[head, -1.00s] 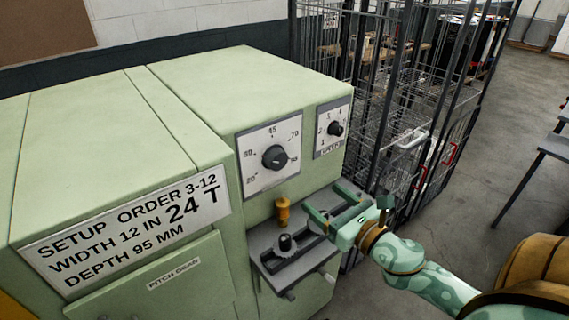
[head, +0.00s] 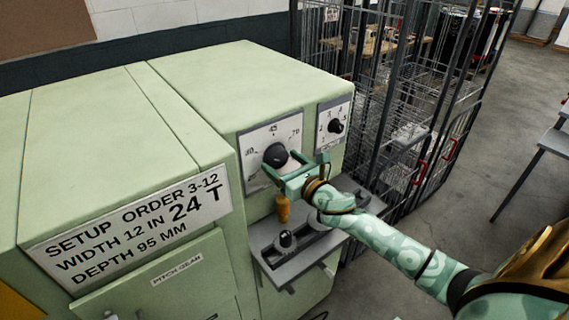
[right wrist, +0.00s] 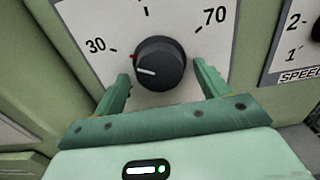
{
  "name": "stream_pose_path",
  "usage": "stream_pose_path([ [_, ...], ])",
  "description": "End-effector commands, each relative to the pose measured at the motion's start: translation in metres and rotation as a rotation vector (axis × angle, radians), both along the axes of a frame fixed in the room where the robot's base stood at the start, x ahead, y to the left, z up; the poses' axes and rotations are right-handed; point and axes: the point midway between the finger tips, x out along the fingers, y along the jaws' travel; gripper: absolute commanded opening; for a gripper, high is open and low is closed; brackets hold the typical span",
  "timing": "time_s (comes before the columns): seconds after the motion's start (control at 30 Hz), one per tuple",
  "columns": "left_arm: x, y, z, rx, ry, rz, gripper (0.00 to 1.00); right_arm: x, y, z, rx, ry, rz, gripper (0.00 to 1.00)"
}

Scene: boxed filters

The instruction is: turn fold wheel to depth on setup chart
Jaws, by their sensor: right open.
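The setup chart (head: 130,232) is a white plate on the green machine. It reads SETUP ORDER 3-12, WIDTH 12 IN, 24 T, DEPTH 95 MM. A black round knob (head: 275,154) sits on a white dial plate; 45 and 70 are readable in the head view. My left gripper is not in view.
A smaller speed knob (head: 335,126) is on the right. Below, a grey shelf (head: 273,263) bears a slide with a black knob (head: 287,239); an orange handle (head: 283,208) stands above it. A wire cage cart (head: 400,120) stands close on the right.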

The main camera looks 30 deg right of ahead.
Motion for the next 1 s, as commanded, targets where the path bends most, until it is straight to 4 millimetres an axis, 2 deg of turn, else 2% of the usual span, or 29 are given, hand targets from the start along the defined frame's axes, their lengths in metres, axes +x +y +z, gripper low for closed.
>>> stream_pose_path([
  [0.1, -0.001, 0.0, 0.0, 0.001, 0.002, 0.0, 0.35, 0.0, 0.0, 0.0, 0.0, 0.0, 0.0, 0.74],
  [0.13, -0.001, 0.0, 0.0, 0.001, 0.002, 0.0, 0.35, 0.0, 0.0, 0.0, 0.001, 0.0, 0.0, 0.69],
  [0.27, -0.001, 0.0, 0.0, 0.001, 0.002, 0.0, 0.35, 0.0, 0.0, 0.0, 0.001, 0.0, 0.0, 0.33],
  [0.3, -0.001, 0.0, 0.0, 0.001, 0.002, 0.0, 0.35, 0.0, 0.0, 0.0, 0.001, 0.0, 0.0, 0.3],
  [0.67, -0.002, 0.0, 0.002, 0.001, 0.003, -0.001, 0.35, -0.001, 0.0, 0.0, 0.047, 0.004, -0.001, 0.3],
  [1.0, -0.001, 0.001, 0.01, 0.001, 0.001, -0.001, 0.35, -0.001, 0.0, 0.001, 0.279, 0.022, -0.001, 0.3],
])
